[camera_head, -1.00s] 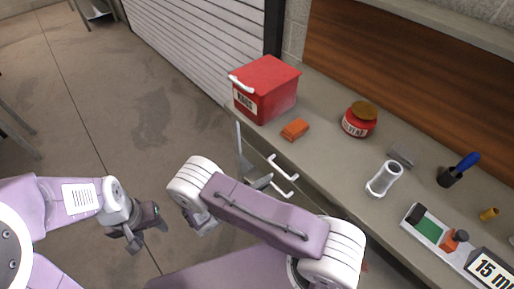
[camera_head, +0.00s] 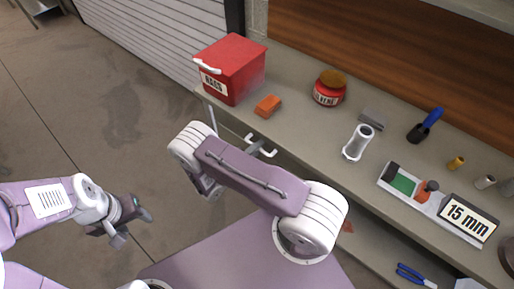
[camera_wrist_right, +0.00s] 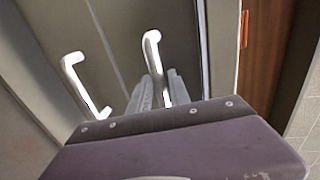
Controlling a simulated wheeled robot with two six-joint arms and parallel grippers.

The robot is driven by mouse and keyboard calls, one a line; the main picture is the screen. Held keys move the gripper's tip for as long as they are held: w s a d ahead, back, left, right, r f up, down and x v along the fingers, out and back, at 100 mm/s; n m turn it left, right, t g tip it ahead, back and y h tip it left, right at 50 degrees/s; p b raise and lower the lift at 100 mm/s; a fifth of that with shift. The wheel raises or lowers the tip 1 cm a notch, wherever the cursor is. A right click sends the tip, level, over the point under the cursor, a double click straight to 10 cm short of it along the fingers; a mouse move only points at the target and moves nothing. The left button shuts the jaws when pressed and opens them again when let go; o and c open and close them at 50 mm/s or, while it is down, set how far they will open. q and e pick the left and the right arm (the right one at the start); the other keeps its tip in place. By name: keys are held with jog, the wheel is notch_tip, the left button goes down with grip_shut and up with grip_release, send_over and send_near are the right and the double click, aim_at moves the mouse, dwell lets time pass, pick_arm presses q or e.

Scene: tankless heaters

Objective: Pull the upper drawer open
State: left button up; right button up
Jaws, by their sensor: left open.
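The upper drawer's white bar handle (camera_wrist_right: 152,50) shows in the right wrist view, on the drawer front nearest the counter edge. The lower drawer's handle (camera_wrist_right: 76,80) is to its left. My right gripper (camera_wrist_right: 162,90) has its two grey fingers at the upper handle, with the white bar appearing between them; whether they press on it is unclear. In the head view the handles (camera_head: 262,146) show just past my right arm, which hides most of that gripper. No gap shows at the upper drawer front. My left gripper (camera_head: 130,226) is open and empty above the floor.
Blue-handled pliers (camera_head: 412,275) lie lower down. Floor at the left is clear.

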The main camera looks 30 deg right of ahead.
jog(key=shift+c, duration=0.2)
grip_shut()
dwell(1.1)
